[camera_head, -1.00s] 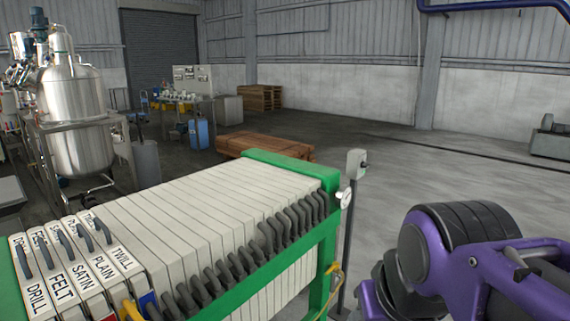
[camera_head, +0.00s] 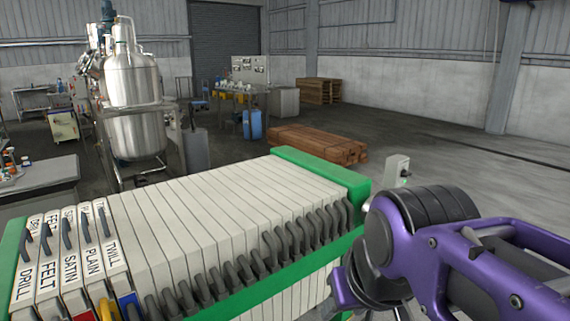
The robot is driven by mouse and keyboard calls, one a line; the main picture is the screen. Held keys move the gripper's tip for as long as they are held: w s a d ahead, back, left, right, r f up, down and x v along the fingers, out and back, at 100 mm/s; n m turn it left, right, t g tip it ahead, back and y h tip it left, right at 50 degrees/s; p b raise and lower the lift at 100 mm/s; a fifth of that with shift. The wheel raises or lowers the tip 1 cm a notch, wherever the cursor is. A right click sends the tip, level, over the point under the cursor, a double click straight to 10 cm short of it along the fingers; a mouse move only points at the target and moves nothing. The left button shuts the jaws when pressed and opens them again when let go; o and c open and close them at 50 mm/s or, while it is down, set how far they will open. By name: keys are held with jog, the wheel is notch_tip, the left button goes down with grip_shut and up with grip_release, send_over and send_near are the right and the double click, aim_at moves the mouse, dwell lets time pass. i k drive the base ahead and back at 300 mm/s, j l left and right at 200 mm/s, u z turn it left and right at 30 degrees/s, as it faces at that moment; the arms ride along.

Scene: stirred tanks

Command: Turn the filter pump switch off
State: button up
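A small grey switch box (camera_head: 397,170) stands on a post just beyond the right end of the filter press, with a dark knob or lever on its right side. Its post is mostly hidden behind my purple arm. The filter press (camera_head: 215,212) has a green frame, pale plates with dark handles, and plates labelled DRILL, FELT, SATIN, PLAIN and TWILL at the left. My purple arm with a black joint reaches in from the lower right, in front of the switch post. My gripper's fingertips do not show.
A steel tank (camera_head: 136,95) stands at the back left, with a lab bench (camera_head: 40,178) at the left edge. Stacked brown planks (camera_head: 318,146) lie behind the press. A blue drum (camera_head: 252,124) stands farther back. The floor at the right is open.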

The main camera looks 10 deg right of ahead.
aim_at(404, 173)
jog(key=i+l, duration=0.15)
jog(key=l, duration=0.25)
jog(key=i+l+u, duration=0.15)
jog(key=l, duration=0.2)
jog(key=i+l, duration=0.2)
jog(key=l, duration=0.2)
jog(key=i+l+u, duration=0.15)
jog(key=l, duration=0.25)
